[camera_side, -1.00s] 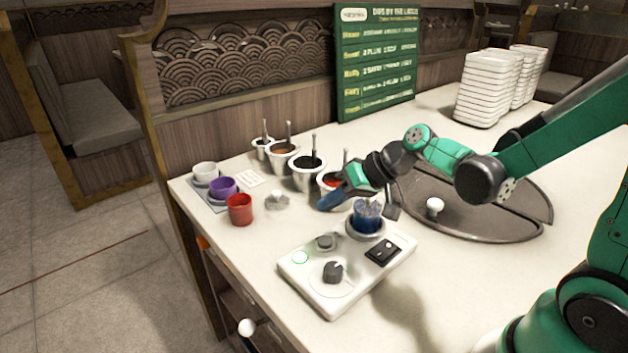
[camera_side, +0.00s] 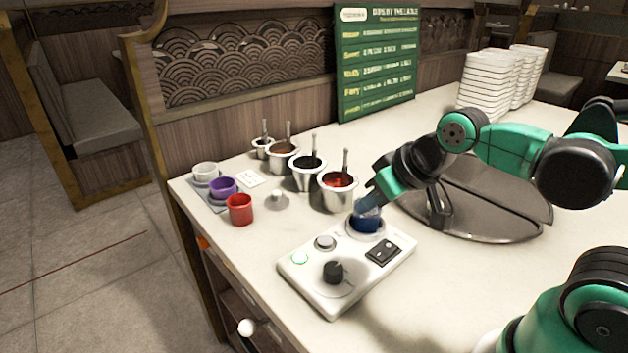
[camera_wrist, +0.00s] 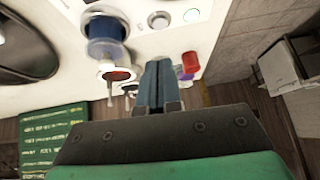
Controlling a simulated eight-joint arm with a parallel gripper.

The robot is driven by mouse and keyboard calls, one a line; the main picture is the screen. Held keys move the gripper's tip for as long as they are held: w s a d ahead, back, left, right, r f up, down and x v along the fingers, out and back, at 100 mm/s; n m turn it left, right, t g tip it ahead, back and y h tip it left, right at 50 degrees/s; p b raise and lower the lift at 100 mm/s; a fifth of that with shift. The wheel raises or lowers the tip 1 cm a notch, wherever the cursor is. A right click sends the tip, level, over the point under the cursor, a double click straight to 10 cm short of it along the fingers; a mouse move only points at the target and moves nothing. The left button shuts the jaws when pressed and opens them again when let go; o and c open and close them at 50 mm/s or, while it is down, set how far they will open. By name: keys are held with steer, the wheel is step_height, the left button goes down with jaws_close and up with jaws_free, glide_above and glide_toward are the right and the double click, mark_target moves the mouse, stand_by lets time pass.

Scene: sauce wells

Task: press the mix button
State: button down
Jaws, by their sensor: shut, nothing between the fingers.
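The white mixer console (camera_side: 347,292) lies on the counter with a round grey button (camera_side: 325,242), a dark knob (camera_side: 333,271) and a black rocker switch (camera_side: 384,252). The button also shows in the wrist view (camera_wrist: 159,20), ahead of my fingertips. A blue cup (camera_side: 366,222) sits in the console's round holder; in the wrist view (camera_wrist: 106,30) it is left of my fingers. My gripper (camera_side: 363,207) is shut and empty, its blue fingers overlapping the cup's top in the side view. In the wrist view my gripper (camera_wrist: 158,64) points toward the console, apart from the button.
A ring-lit green light (camera_side: 300,257) is left of the button. Steel sauce pots with spoons, one with red sauce (camera_side: 338,182), stand behind. Red (camera_side: 240,210) and purple (camera_side: 222,187) cups are at left. A dark round plate (camera_side: 480,215) lies right; stacked white dishes (camera_side: 490,85) stand behind.

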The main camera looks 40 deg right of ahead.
steer(key=shift+s+d+r, duration=0.1)
steer(key=shift+s, duration=0.3)
steer(key=shift+r, duration=0.1)
step_height(320, 180, up, 4)
steer(key=g, duration=0.7)
glide_above(325, 240)
steer(key=shift+f, duration=0.2)
step_height(325, 240, down, 14)
steer(key=shift+f, duration=0.1)
stand_by(0.5)
